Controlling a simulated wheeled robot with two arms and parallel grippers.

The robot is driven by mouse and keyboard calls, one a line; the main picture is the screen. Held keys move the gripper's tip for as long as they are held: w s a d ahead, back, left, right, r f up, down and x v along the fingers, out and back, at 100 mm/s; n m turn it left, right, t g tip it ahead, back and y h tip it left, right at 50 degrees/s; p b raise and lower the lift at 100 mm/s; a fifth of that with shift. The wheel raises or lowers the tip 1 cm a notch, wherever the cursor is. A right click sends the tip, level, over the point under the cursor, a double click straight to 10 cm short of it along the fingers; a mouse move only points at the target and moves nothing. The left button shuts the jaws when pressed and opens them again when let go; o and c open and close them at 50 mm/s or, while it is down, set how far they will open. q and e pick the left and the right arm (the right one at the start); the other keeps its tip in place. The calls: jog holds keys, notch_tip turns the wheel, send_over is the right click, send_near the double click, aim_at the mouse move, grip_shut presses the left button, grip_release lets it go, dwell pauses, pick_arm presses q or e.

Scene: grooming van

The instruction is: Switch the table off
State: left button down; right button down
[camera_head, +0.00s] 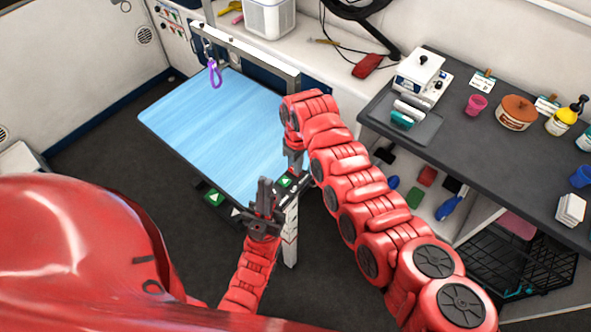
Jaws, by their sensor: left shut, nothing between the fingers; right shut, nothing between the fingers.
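The grooming table (205,125) has a blue top and stands left of centre. At its near right corner is a small dark control box with a green arrow button (285,181), on top of a white post (290,230). Another green button (213,197) shows below the table's near edge. My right gripper (292,168) is shut and points down right by the box; I cannot tell whether it touches. My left gripper (265,190) is shut and points up just left of the box. The grippers and arm partly hide the box, and no power switch or lit lamp is clear.
A dark counter (470,130) at the right holds a white device (422,72), jars and bottles. Shelves below it hold brushes, beside a black wire crate (515,265). A purple loop (215,75) hangs over the table. The tabletop is clear.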

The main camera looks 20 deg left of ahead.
jog(key=shift+s, duration=0.1)
jog(key=shift+r+p, duration=0.35)
jog(key=shift+r, duration=0.15)
jog(key=shift+r+p, duration=0.45)
jog(key=shift+r, duration=0.35)
jog(key=shift+r+p, duration=0.65)
jog(key=shift+r, duration=1.5)
jog(key=shift+a+f, duration=0.1)
